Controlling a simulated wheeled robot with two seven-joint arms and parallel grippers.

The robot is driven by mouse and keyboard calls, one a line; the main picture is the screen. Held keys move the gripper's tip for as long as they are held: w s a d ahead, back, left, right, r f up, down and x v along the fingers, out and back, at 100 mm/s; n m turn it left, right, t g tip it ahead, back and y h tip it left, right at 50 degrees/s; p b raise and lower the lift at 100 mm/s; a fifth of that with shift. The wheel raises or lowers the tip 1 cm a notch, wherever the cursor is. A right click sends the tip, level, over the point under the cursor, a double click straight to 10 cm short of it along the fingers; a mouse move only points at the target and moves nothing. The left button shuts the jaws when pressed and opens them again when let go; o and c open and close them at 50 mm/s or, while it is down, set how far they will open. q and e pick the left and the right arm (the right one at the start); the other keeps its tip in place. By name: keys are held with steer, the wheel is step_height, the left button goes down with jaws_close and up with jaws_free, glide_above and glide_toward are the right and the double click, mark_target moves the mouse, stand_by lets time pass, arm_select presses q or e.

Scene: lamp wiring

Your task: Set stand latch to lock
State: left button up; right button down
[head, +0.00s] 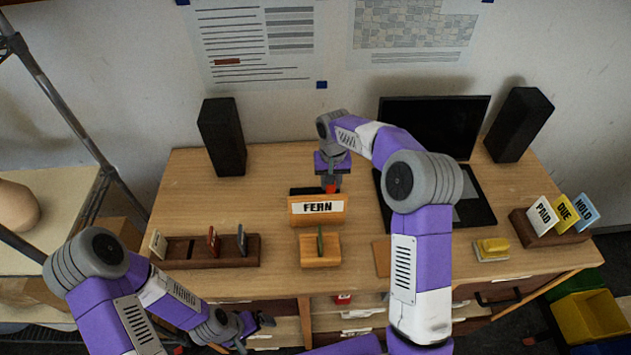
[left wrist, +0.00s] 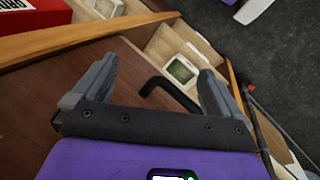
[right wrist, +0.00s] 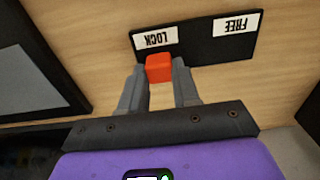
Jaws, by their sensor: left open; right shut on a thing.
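The red latch knob (right wrist: 158,68) sits on a black plate (right wrist: 198,48) and is lined up with the LOCK label (right wrist: 156,37). The FREE label (right wrist: 237,24) is to the right, apart from the knob. My right gripper (right wrist: 159,85) is shut on the knob, one finger at each side. In the head view my right gripper (head: 332,170) is above the knob (head: 331,188), just behind the stand with the FERN sign (head: 318,208). My left gripper (head: 255,325) is open and empty, low by the desk's front; it also shows in the left wrist view (left wrist: 158,80).
Left of the stand is a wooden card rack (head: 190,250); in front is a small wooden holder (head: 320,249). A laptop (head: 434,125), speakers (head: 222,136) and a PAID/DUE/HOLD rack (head: 558,235) stand around. Open drawers with a black handle (left wrist: 165,90) are near my left gripper.

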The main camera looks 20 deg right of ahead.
steer(key=shift+d, duration=0.2)
steer(key=c, duration=0.8)
jaws_free()
steer(key=shift+d, duration=0.1)
steer(key=shift+r, duration=0.3)
step_height(320, 180, up, 7)
